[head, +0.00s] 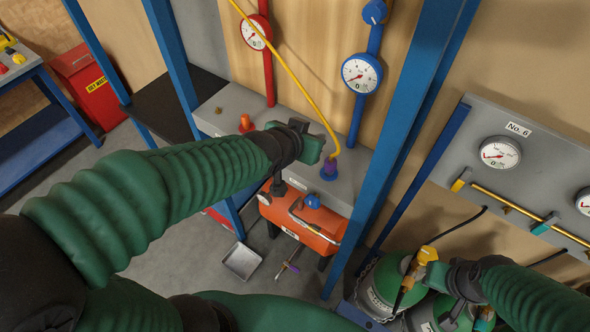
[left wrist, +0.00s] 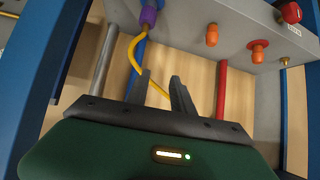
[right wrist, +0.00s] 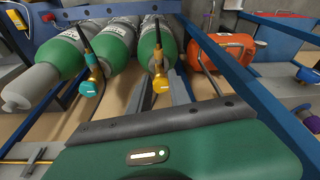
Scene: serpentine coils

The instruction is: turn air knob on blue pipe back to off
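The blue pipe (head: 357,118) rises from the grey ledge against the wooden panel, with a white dial gauge (head: 361,73) on it. A blue knob (head: 374,12) sits at its upper end, at the top edge of the head view. At its foot is a blue and purple fitting (head: 329,168), also in the left wrist view (left wrist: 148,16), with a yellow hose. My left gripper (head: 312,150) is beside this fitting, well below the upper knob. Its fingers (left wrist: 162,92) are apart and hold nothing visible; the hose passes behind them. My right gripper (right wrist: 163,92) is open near the green cylinders.
A red pipe (head: 268,75) with its own gauge stands left of the blue one. Blue frame posts (head: 405,125) stand at both sides. Below the ledge is an orange tank (head: 300,222).

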